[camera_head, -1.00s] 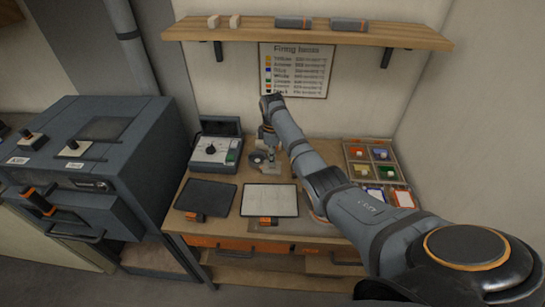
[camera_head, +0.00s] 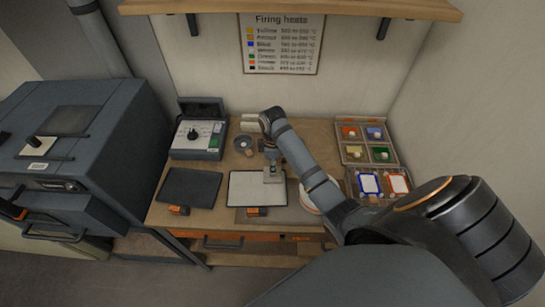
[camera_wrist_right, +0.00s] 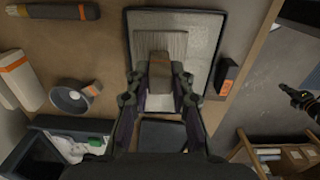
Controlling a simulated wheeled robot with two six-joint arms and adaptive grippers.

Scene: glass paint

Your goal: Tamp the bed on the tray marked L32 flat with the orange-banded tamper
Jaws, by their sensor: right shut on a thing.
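My right gripper (camera_head: 271,162) is shut on a tamper (camera_head: 274,175) with a light grey head, over the back right part of a dark-rimmed tray (camera_head: 245,192) with a flat-looking white bed. In the right wrist view the gripper (camera_wrist_right: 160,72) grips the tamper's brown upper part, and the flat grey tamper head (camera_wrist_right: 160,42) lies over the bed. I cannot tell whether the head touches the bed. The tray's orange-marked tag (camera_head: 257,211) is too small to read.
A dark tray (camera_head: 189,187) lies left of the white one. A compartment box (camera_head: 366,144) of colours is at the right. A kiln (camera_head: 70,150) stands left of the bench.

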